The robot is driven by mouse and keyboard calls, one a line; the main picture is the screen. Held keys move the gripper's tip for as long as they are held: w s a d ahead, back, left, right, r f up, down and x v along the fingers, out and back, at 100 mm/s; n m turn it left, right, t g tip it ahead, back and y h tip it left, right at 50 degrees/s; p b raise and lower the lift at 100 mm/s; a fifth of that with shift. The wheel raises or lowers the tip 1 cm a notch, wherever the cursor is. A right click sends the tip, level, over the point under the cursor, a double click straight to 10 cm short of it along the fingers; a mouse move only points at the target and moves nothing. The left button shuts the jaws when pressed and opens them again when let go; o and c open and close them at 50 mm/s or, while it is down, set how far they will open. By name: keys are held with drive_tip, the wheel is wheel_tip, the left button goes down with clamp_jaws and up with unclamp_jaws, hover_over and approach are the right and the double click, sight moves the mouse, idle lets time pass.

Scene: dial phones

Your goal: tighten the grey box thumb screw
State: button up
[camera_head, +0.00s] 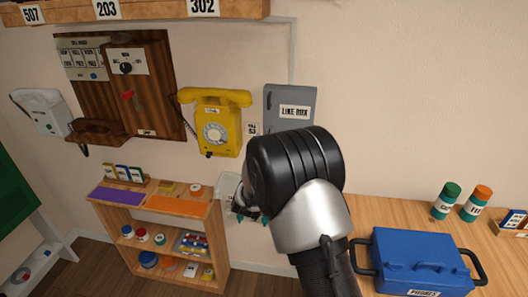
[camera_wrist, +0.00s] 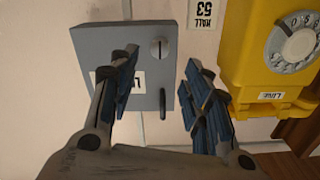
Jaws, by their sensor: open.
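The grey box (camera_head: 302,97), labelled "LINE BOX", hangs on the wall right of the yellow phone in the head view. In the wrist view the grey box (camera_wrist: 92,45) appears upside down, its label partly covered by a finger. Its thumb screw (camera_wrist: 159,48) is a pale round knob with a dark slot, near the box's edge facing the yellow phone. My gripper (camera_wrist: 160,72) is open and empty. Its blue-padded fingers appear on either side of the screw, apart from it. In the head view my arm hides most of the gripper.
The yellow dial phone (camera_head: 219,125) hangs close beside the box; it also shows in the wrist view (camera_wrist: 240,45). A small shelf (camera_head: 150,205) stands below. A blue toolbox (camera_head: 415,258) sits on the wooden bench (camera_head: 365,212) at right. The wall right of the box is bare.

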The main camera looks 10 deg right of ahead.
drive_tip(key=shift+v, duration=1.55)
drive_tip(key=s+a+r+n+g+y, duration=0.1)
drive_tip(key=s+r+n+g+y, duration=0.15)
drive_tip(key=s+r, duration=0.4)
drive_tip(key=s+a+r+n+g+y, duration=0.1)
drive_tip(key=s+r+n+g+y, duration=0.2)
drive_tip(key=s, duration=0.7)
drive_tip(key=s+d+f+g, duration=0.1)
drive_tip(key=s+d+g, duration=0.1)
drive_tip(key=s, duration=0.8)
drive_tip(key=s+d+f+g, duration=0.1)
drive_tip(key=s+f+g, duration=0.1)
drive_tip(key=s, duration=0.8)
drive_tip(key=s+d+f+g, duration=0.1)
drive_tip(key=s+d+g, duration=0.1)
drive_tip(key=s, duration=0.8)
drive_tip(key=shift+d+f+n+g, duration=0.2)
drive_tip(key=shift+d+n+g, duration=0.15)
drive_tip(key=shift+n+g, duration=0.1)
